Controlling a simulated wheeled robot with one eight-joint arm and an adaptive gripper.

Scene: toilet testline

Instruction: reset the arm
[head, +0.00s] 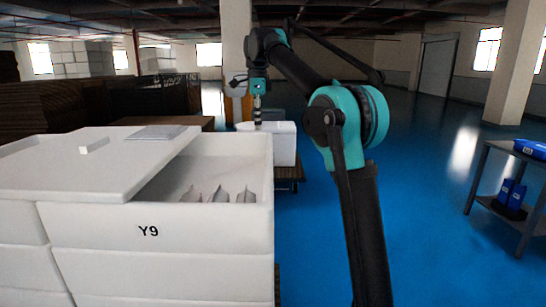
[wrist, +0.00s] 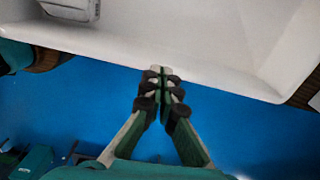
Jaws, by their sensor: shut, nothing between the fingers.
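My arm rises on the right of the head view and bends over to the left. My gripper (head: 257,120) hangs pointing down from its end, close to a white object (head: 284,148) on a low wooden stand. I cannot tell whether they touch. In the wrist view the gripper (wrist: 163,82) has its fingers together with nothing between them. Their tips overlap the edge of a white surface (wrist: 190,45) in the picture, with blue floor below.
A stack of white crates marked Y9 (head: 150,250) fills the left front, its lid (head: 100,165) askew and the top partly open. A grey shelf table (head: 510,160) with blue items stands at the right. The blue floor (head: 430,170) between is clear. A pillar (head: 517,65) stands behind.

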